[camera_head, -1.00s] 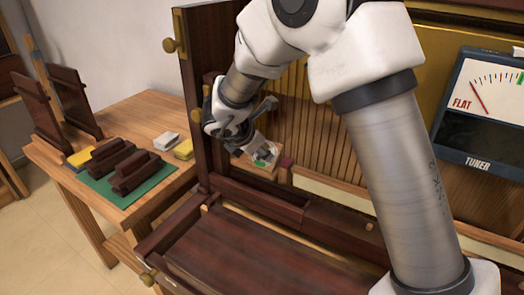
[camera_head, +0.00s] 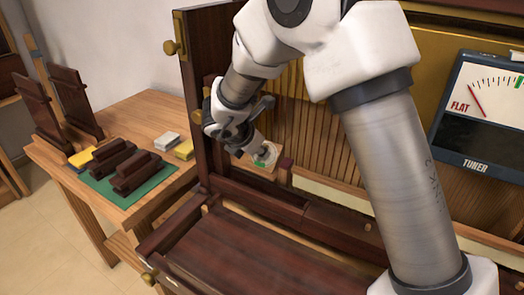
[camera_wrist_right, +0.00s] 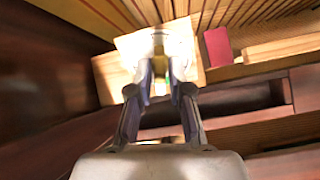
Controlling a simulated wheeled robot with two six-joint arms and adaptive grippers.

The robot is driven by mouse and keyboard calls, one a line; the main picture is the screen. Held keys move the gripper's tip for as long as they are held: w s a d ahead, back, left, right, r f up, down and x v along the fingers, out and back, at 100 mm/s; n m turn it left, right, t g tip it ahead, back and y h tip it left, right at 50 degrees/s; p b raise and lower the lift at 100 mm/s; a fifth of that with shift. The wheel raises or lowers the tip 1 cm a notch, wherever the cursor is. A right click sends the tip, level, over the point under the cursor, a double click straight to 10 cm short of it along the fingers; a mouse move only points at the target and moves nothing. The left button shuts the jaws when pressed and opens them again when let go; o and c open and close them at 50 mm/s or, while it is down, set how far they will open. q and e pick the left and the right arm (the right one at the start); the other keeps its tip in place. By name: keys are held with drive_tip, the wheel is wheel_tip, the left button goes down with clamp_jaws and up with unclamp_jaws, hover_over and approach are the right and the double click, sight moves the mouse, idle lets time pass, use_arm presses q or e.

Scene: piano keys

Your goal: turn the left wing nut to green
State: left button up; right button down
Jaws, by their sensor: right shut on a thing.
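In the right wrist view, the gripper (camera_wrist_right: 160,75) is shut on the left wing nut (camera_wrist_right: 159,87), a small yellowish piece between the fingertips in front of the bright plate (camera_wrist_right: 130,47). The fingers hide most of the nut, and its exact angle cannot be told. My left gripper is not in view.
The tuner (camera_head: 484,110) at the right has its needle on the FLAT side. A dark side post (camera_head: 199,60) stands close to my right wrist. A wooden side table (camera_head: 140,112) holds dark blocks on a green mat (camera_head: 150,186). A red block (camera_wrist_right: 217,47) lies beside the plate.

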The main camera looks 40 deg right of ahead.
drive_tip(key=shift+r+n+p, duration=0.1)
drive_tip(key=shift+n+p, duration=0.65)
drive_tip(key=shift+n, duration=0.05)
drive_tip(key=shift+n+p, duration=0.4)
drive_tip(key=c, duration=1)
unclamp_jaws()
